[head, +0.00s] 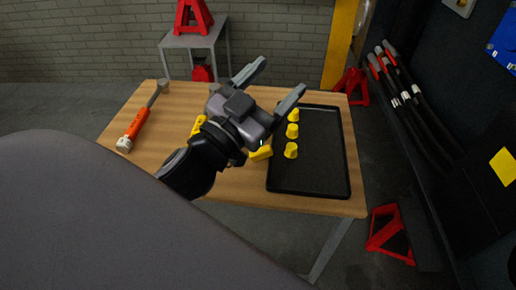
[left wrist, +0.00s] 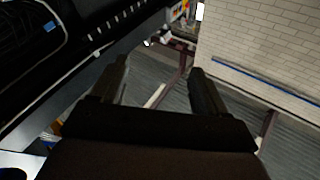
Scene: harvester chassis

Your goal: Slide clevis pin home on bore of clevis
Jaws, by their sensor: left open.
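My left gripper (head: 273,84) is raised above the wooden table, open, with nothing between its fingers. The left wrist view also shows it open and empty (left wrist: 157,72), facing a wall and floor. An orange cylinder (head: 137,122) with a grey rod lies at the table's left; its ends are too small to tell whether one is the clevis. Yellow pieces (head: 262,153) lie partly behind my gripper and wrist. Several small yellow pieces (head: 291,131) stand along the left side of a black tray (head: 322,195). I cannot make out a clevis pin or bore. My right gripper is not in view.
The wooden table (head: 235,186) has bare room at its front and left. A grey stand (head: 194,41) with a red jack stand (head: 193,18) is behind it. More red stands (head: 392,234) are on the floor at right, near a dark machine (head: 460,110) with hoses.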

